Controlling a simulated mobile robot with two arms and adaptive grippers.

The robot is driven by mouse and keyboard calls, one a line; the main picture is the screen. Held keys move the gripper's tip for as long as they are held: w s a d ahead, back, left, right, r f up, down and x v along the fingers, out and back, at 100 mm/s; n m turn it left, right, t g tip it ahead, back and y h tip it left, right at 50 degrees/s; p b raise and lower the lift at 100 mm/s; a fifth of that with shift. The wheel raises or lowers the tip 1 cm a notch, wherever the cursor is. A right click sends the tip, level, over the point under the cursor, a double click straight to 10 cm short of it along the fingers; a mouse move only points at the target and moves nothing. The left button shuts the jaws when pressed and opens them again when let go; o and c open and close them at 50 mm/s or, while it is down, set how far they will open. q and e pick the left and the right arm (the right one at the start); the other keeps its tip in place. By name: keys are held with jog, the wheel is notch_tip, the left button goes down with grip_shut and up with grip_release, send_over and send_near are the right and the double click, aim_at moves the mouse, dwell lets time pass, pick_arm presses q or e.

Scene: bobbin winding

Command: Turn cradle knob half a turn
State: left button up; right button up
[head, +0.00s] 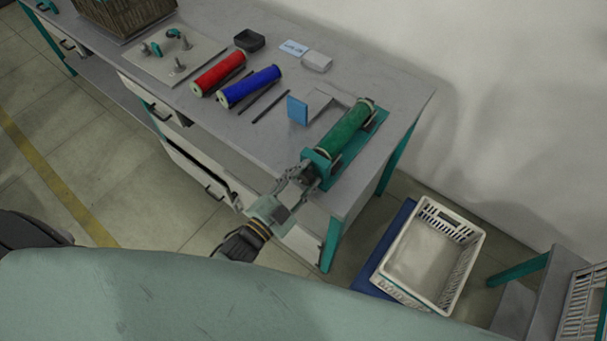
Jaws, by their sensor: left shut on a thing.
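A teal cradle (374,130) stands near the right end of the grey workbench and bears a green bobbin (345,131) lying lengthwise. My left gripper (306,170) is at the cradle's near end, below the bobbin in the picture. It is shut on the small part there, which appears to be the cradle knob; the fingers hide most of the knob. I cannot tell the knob's turn angle. My right gripper is not in view.
Red (217,74) and blue (249,87) bobbins, dark rods (271,106) and a blue-faced bracket (298,110) lie left of the cradle. A white crate (463,277) stands on the floor at the right. The bench's front right corner is clear.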

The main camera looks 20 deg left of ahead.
pick_arm(q)
jog(key=shift+s+d+f+n+p, duration=0.1)
jog(key=shift+f+n+p, duration=0.1)
jog(key=shift+n, duration=0.65)
jog(key=shift+s+d+f+n+p, duration=0.1)
jog(key=shift+n+p, duration=0.1)
jog(key=shift+n, duration=0.65)
jog(key=o, duration=1)
jog(key=shift+o, duration=0.6)
jog(key=shift+w+r, duration=0.1)
jog(key=shift+r, duration=0.05)
jog(key=v, duration=1.2)
